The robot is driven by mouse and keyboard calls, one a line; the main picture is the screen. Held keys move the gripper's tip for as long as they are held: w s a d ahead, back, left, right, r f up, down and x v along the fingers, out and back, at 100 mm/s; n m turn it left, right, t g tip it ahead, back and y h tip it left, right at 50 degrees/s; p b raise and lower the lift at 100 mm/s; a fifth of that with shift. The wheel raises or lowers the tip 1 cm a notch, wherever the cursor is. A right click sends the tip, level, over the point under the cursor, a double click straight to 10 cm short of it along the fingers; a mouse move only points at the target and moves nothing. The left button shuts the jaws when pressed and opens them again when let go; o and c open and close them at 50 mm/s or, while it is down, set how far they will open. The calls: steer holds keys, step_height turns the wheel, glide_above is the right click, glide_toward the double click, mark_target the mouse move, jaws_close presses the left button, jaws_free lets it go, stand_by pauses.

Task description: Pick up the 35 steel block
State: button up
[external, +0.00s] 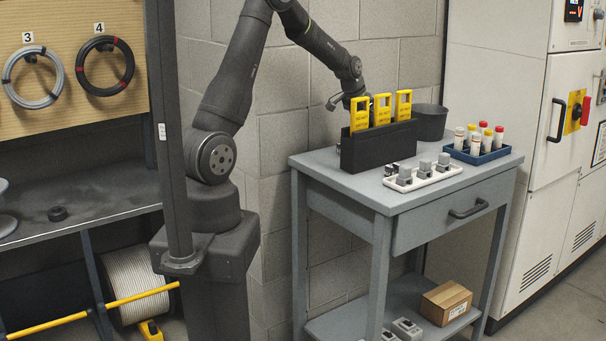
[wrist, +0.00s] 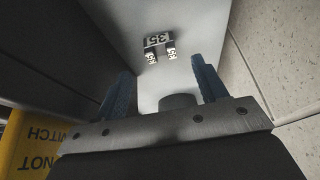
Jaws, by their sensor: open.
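The 35 steel block (wrist: 158,41) shows in the wrist view as a small dark block with white "35" markings. It rests on a pale grey surface beyond my fingertips, roughly between them in the picture. My gripper (wrist: 162,66) is open, its two blue fingers apart with nothing held between them. The fingers do not touch the block. In the external view my gripper (external: 335,101) hangs above the table's back left part, beside the yellow tags. I cannot make out the 35 marking in that view.
A black box (external: 378,147) holds yellow tags (external: 382,109) close to my gripper; a yellow tag (wrist: 28,148) also shows in the wrist view. A dark bin (external: 430,122), blue rack (external: 482,154) and white tray (external: 424,178) share the table (external: 395,200). The block wall (external: 285,130) stands behind.

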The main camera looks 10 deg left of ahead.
steer(key=shift+w+x, duration=0.1)
steer(key=shift+x, duration=1.2)
steer(key=shift+w+x, duration=0.15)
steer(key=shift+x, duration=1.2)
steer(key=shift+d+r, duration=0.1)
steer(key=shift+c, duration=0.4)
steer(key=c, duration=1.1)
steer(key=shift+r, duration=0.1)
steer(key=shift+c, duration=0.2)
